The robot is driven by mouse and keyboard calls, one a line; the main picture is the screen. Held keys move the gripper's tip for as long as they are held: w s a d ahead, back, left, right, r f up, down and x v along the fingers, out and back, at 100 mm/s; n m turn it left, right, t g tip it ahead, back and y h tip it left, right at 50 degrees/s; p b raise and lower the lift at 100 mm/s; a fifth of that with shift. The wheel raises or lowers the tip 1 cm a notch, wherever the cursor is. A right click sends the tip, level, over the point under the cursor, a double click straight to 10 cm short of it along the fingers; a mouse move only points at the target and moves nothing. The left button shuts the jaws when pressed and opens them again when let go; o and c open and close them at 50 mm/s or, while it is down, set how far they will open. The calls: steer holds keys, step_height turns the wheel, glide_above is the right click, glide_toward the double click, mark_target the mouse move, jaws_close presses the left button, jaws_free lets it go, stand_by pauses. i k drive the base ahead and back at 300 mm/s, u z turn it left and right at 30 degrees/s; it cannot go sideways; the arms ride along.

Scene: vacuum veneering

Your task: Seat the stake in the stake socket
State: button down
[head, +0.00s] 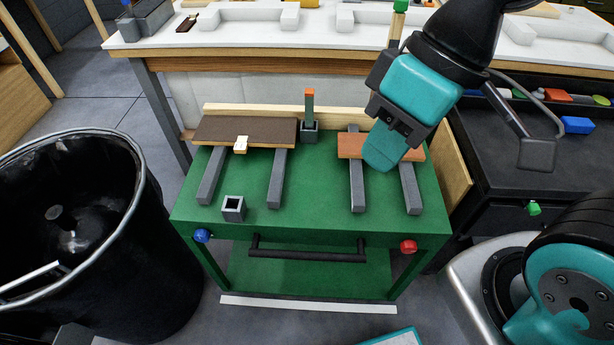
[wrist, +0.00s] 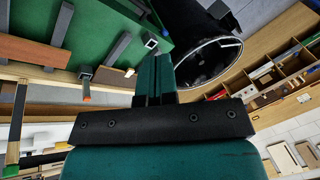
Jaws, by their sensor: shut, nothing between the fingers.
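A thin upright stake (head: 309,101) with an orange top and grey-green body stands in a dark square socket (head: 309,133) at the back middle of the green cart. In the wrist view the stake's orange tip (wrist: 87,99) and its socket (wrist: 85,72) show left of my fingers. A second square socket (head: 233,208) stands empty at the cart's front left; it also shows in the wrist view (wrist: 150,41). My gripper (head: 380,163) is right of the stake, over the cart's right side, apart from it. Its fingers (wrist: 153,72) are together and empty.
An orange-brown board (head: 350,146) lies across two bars below my gripper. A black bin (head: 130,210) stands left of the cart (head: 318,190). The cart's middle is clear.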

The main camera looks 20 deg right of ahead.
mark_target(305, 220)
steer(key=u, duration=0.55)
steer(key=k, duration=0.65)
steer(key=u, duration=0.65)
steer(key=i, duration=0.6)
steer(key=z, duration=0.8)
steer(key=i, duration=0.6)
steer(key=z, duration=0.65)
